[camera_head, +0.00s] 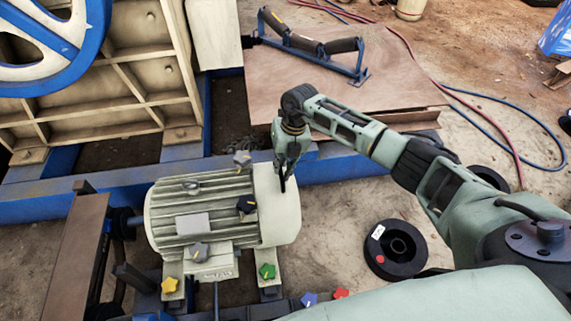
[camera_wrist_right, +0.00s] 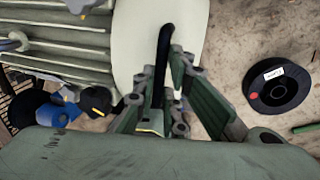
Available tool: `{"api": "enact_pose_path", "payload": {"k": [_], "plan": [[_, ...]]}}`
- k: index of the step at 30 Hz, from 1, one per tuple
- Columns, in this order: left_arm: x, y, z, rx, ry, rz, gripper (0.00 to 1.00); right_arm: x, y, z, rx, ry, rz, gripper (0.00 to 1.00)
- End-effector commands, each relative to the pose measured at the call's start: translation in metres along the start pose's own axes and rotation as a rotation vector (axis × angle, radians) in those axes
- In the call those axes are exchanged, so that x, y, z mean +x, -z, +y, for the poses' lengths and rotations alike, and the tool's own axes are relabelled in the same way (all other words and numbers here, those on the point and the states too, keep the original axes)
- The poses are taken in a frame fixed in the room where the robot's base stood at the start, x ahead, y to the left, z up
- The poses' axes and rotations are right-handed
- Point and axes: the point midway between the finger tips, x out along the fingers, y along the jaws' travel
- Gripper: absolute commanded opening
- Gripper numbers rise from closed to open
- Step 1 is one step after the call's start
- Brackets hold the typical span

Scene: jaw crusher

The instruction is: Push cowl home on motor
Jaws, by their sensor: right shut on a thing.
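The motor (camera_head: 190,215) has a ribbed grey-green body lying on its side, and it shows at the upper left of the right wrist view (camera_wrist_right: 55,48). The smooth cream cowl (camera_head: 283,222) caps its right end. No clear gap shows between them, but I cannot tell whether the cowl is fully seated. My right gripper (camera_head: 283,178) is at the cowl's upper right side, pointing down. In the right wrist view its fingers (camera_wrist_right: 166,82) are shut on a black handle (camera_wrist_right: 164,45) on the cowl. My left gripper is not in view.
A black spool (camera_head: 395,250) lies on the ground to the right. A brown plate (camera_head: 330,85) lies behind.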

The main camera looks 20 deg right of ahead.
Motion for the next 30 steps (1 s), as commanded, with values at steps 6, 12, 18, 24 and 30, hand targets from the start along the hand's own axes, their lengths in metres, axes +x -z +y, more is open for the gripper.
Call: {"api": "enact_pose_path", "payload": {"k": [6, 12, 18, 24, 30], "plan": [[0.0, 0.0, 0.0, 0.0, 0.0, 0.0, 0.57, 0.0, 0.0, 0.007, -0.002, -0.015, -0.003, 0.26], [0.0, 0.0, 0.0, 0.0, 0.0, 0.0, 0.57, 0.0, 0.0, 0.005, -0.001, -0.011, -0.002, 0.28], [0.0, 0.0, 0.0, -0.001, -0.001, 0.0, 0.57, -0.006, -0.001, 0.004, -0.001, -0.009, -0.003, 0.28], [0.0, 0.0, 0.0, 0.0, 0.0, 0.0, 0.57, -0.041, -0.002, 0.003, -0.002, -0.009, -0.007, 0.28], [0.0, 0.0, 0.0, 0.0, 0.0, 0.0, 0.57, -0.084, -0.001, 0.005, -0.003, -0.011, -0.006, 0.28]]}}
